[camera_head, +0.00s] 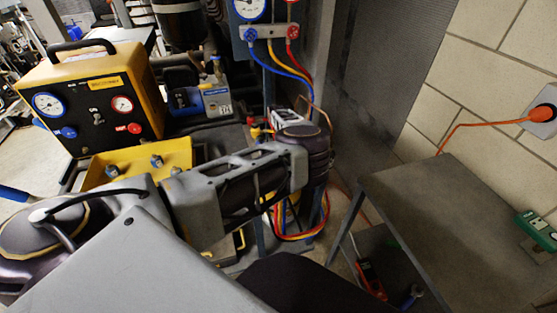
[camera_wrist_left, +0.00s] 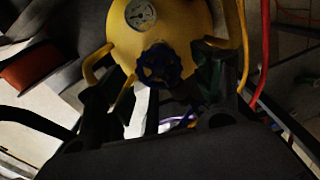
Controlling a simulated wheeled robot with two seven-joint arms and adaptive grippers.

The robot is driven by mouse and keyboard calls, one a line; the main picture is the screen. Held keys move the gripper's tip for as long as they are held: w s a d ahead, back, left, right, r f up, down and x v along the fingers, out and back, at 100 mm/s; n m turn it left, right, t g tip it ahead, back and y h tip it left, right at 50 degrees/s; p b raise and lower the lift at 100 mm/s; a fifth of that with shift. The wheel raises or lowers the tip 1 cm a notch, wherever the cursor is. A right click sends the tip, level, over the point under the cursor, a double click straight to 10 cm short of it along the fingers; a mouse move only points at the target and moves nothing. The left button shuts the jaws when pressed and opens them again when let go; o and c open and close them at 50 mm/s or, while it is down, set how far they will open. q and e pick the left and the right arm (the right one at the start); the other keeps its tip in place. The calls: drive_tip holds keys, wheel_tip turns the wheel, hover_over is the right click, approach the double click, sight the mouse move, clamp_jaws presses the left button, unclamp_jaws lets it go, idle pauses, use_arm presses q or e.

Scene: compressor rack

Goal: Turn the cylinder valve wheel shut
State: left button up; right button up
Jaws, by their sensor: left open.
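The dark blue valve wheel (camera_wrist_left: 158,65) sits on the front of the yellow cylinder (camera_wrist_left: 185,25) in the left wrist view. Whether a finger touches the wheel cannot be told in the dim picture. In the head view my left arm hides the wheel and most of the cylinder. My right gripper is in neither view.
A yellow gauge machine (camera_head: 92,95) stands at the left. Red, yellow and blue hoses (camera_head: 292,68) hang from a manifold (camera_head: 268,33) behind my arm. A dark grey table (camera_head: 465,215) is at the right, near the block wall. A red hose (camera_wrist_left: 265,45) runs right of the cylinder.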

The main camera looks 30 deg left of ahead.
use_arm(q)
wheel_tip(320, 180, up, 12)
idle(0.9)
drive_tip(key=shift+f, duration=0.1)
idle(0.3)
drive_tip(key=shift+d, duration=0.1)
